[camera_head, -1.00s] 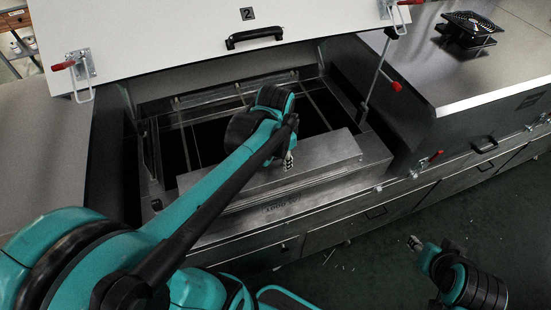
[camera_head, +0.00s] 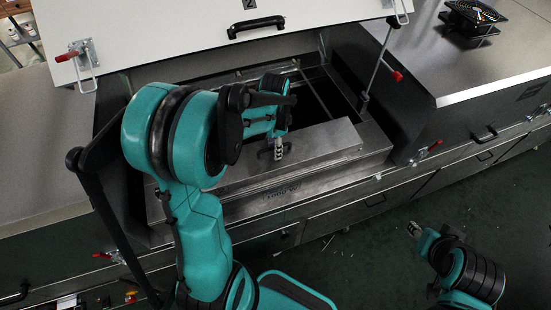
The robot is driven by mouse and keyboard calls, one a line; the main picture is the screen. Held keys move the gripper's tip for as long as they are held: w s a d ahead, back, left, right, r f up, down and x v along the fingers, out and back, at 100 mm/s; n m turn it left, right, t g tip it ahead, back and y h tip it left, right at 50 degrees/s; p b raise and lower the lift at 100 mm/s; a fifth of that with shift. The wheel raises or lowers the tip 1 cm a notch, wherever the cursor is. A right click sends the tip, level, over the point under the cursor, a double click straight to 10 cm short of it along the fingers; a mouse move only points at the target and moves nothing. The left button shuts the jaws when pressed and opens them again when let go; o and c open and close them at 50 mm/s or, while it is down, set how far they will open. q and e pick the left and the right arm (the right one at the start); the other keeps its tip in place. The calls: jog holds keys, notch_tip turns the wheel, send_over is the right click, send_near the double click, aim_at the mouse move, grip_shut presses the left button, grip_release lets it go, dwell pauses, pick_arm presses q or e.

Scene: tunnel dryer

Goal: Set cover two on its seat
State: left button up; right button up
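Cover two (camera_head: 180,32) is a pale lid with a "2" label at the top edge of the view. It stands raised over the dryer opening, with a black bar handle (camera_head: 256,27) near its lower edge. Its seat, the metal rim (camera_head: 375,150) around the dark opening, is uncovered and partly hidden by my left arm. My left gripper (camera_head: 278,152) points down over the metal ledge at the front of the opening, apart from the cover and its handle. Its finger gap is too small to read. My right gripper (camera_head: 414,229) is low at the right, over the floor, away from the cover.
A thin prop rod (camera_head: 379,62) with a red tip stands at the opening's right side. Red-handled toggle clamps (camera_head: 72,55) sit on the cover and on the dryer front (camera_head: 430,150). A black fan (camera_head: 472,20) rests on the right-hand top.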

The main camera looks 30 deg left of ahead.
pick_arm(q)
jog(key=shift+f, duration=0.1)
jog(key=shift+c, duration=0.4)
grip_shut()
